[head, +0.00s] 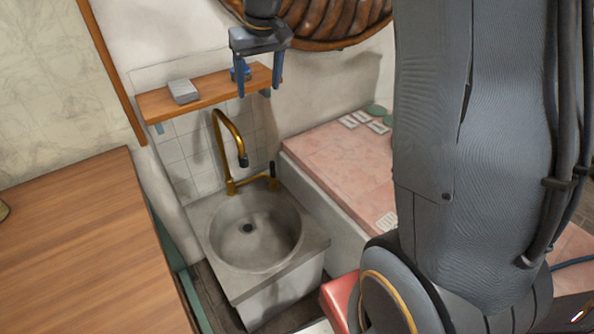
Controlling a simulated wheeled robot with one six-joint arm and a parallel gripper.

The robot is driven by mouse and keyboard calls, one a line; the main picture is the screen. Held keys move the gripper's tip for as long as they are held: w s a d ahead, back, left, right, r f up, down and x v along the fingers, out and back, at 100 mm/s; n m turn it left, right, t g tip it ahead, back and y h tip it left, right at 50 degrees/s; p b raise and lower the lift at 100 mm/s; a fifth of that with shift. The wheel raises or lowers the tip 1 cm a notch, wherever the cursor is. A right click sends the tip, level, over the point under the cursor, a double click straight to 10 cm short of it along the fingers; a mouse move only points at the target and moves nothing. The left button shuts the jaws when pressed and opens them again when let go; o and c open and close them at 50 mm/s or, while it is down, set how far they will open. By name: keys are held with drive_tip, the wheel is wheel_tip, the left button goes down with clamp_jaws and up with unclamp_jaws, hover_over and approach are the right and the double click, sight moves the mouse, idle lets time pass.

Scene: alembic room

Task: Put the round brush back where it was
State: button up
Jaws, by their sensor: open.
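My gripper (258,91) hangs at the top middle, in front of the wooden wall shelf, with its two fingers pointing down and spread apart. Nothing shows held between them. A small blue thing (240,72) shows at the shelf, right beside the left finger and partly covered by it. It may be the round brush, but it is too small and hidden to be sure. The wooden shelf (208,94) is fixed to the wall above the sink. I cannot tell the exact depth between the fingers and the blue thing.
A grey block (184,91) lies on the shelf's left part. Below are a stone sink (253,232) and a brass tap (229,140). A wooden worktop (85,250) is at left. A pink tiled ledge (335,165) holds small cards and green round pieces. A ribbed round object (330,18) hangs above.

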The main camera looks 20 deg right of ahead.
drive_tip(key=s+f+g, duration=0.1)
drive_tip(key=s+f, duration=0.4)
drive_tip(key=s, duration=0.7)
drive_tip(key=s+f+m+g, duration=0.1)
drive_tip(key=s+f, duration=0.4)
drive_tip(key=s, duration=0.8)
drive_tip(key=shift+s+a, duration=0.2)
drive_tip(key=shift+s, duration=0.1)
drive_tip(key=shift+r, duration=0.1)
